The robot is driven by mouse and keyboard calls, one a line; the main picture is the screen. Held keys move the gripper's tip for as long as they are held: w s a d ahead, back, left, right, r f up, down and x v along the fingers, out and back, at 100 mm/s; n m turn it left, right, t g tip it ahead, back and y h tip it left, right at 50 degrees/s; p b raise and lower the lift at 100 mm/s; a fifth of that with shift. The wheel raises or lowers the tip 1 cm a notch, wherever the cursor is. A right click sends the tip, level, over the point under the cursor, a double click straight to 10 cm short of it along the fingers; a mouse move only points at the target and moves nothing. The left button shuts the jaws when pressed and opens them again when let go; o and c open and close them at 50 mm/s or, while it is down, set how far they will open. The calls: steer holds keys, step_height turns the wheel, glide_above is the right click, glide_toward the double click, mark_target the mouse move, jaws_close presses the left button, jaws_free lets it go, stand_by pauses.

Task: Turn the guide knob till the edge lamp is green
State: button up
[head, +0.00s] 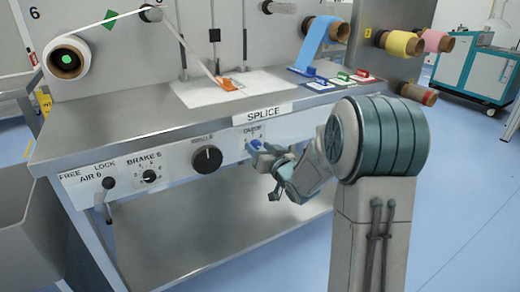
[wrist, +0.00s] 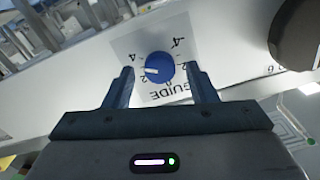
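The guide knob (wrist: 159,67) is round and blue with a white pointer, on a white dial plate marked GUIDE. In the wrist view its pointer is toward the left of the picture, near one of the 2 marks. My gripper (wrist: 160,76) is open, with one finger on each side of the knob's near part and gaps showing between. In the head view my gripper (head: 264,157) is at the right part of the front panel, over the guide dial, and largely hides the knob. I cannot make out an edge lamp in either view.
A larger black knob (head: 207,158) is left of the guide dial. The brake knob (head: 150,176) and the air lever (head: 108,184) are farther left. The metal table (head: 120,140) overhangs the panel. An orange piece (head: 228,85) and coloured blocks lie on top.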

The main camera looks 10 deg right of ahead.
steer(key=p+v, duration=0.1)
steer(key=v, duration=1.3)
steer(key=shift+p, duration=0.35)
steer(key=shift+w, duration=0.1)
stand_by(0.3)
steer(key=s+d+r+m+g+h+p, duration=0.1)
steer(key=s+r+g+h+p, duration=0.15)
steer(key=r+p, duration=0.4)
steer(key=s+d+r+g+h+p, duration=0.1)
steer(key=s+r+g+h+p, duration=0.1)
steer(key=r+g+h+p, duration=0.4)
steer(key=s+a+r+g+y+p, duration=0.1)
steer(key=s+a+r+g+p, duration=0.2)
steer(key=s, duration=0.6)
steer(key=s+a+r+g+y+p, duration=0.2)
steer(key=s+a+r+g+p, duration=0.1)
steer(key=s+r+p, duration=0.4)
steer(key=shift+s+a+r+p, duration=0.2)
steer(key=shift+s+a+p, duration=0.2)
steer(key=shift+s+p, duration=0.65)
